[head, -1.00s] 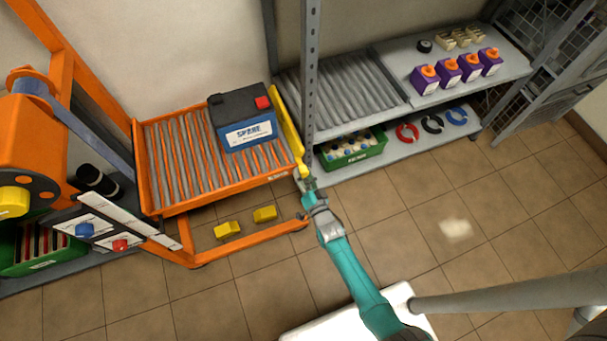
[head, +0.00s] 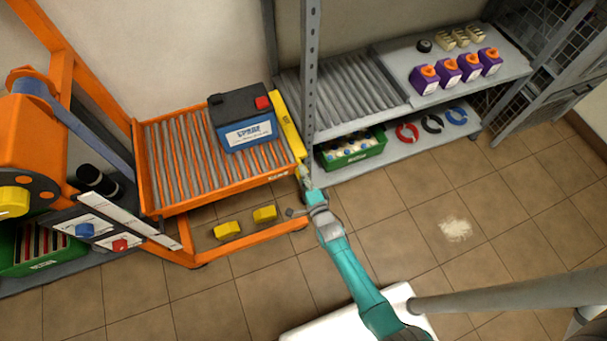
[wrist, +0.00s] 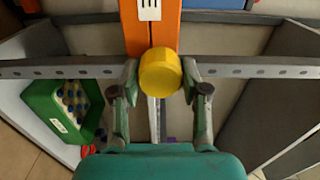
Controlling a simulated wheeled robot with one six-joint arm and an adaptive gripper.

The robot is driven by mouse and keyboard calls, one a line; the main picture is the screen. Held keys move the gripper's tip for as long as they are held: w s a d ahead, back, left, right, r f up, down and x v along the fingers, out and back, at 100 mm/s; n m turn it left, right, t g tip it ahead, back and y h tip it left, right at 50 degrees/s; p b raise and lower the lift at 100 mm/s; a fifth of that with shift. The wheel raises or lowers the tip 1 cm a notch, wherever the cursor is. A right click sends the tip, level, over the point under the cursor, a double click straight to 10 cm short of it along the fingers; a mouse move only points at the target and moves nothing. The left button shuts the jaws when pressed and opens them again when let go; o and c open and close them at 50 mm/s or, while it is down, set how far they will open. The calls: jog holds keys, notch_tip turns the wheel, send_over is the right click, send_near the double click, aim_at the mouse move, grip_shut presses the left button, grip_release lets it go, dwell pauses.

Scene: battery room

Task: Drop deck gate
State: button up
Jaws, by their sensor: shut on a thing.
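The yellow deck gate (head: 287,125) is a bar along the right end of the orange roller deck (head: 172,209), between the deck and the grey rack post. My gripper (head: 304,178) is at the bar's near end, by the deck's front right corner. In the wrist view my gripper (wrist: 160,84) is shut on a round yellow knob (wrist: 160,73), with one finger on each side. The knob sits in front of an orange beam. The rest of the gate is hidden in the wrist view. The blue and black spare battery (head: 243,118) stands on the rollers, left of the gate.
A grey rack (head: 405,148) with rollers stands right of the gate; its upright post (head: 311,70) is close beside my gripper. A green crate (head: 351,153) sits on its lower shelf.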

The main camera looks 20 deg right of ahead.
jog(key=shift+m, duration=1.1)
jog(key=o, duration=1.1)
jog(key=shift+o, duration=0.2)
jog(key=shift+s, duration=0.15)
jog(key=s, duration=1.1)
jog(key=shift+s, duration=0.4)
